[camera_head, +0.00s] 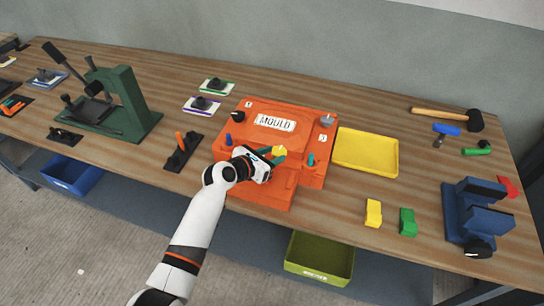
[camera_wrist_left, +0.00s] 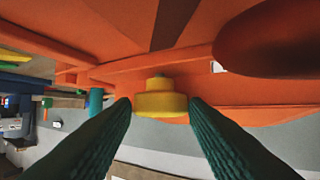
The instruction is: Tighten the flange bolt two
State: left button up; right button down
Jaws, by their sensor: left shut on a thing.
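The orange mould (camera_head: 262,109) lies on the wooden table and bears a white MOULD label (camera_head: 275,123). My left gripper (camera_head: 277,156) is at the mould's front part, its green fingers shut on a yellow bolt (camera_wrist_left: 160,103). In the left wrist view the yellow bolt sits between the two fingertips (camera_wrist_left: 160,108), against the orange surface. The yellow top also shows in the head view (camera_head: 279,150). Other bolts or knobs on the mould are blue (camera_head: 228,140), teal (camera_head: 311,159), black (camera_head: 237,117) and grey (camera_head: 327,121). The small number labels are too small to read. My right gripper is not in view.
A yellow tray (camera_head: 367,135) stands right of the mould. A yellow block (camera_head: 373,213) and a green block (camera_head: 408,222) lie in front of it. A blue vise (camera_head: 478,215) is at the right, a green press (camera_head: 128,100) at the left. A mallet (camera_head: 440,114) lies behind.

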pick_arm(q)
jog(key=shift+f, duration=0.1)
jog(key=o, duration=1)
jog(key=shift+c, duration=0.2)
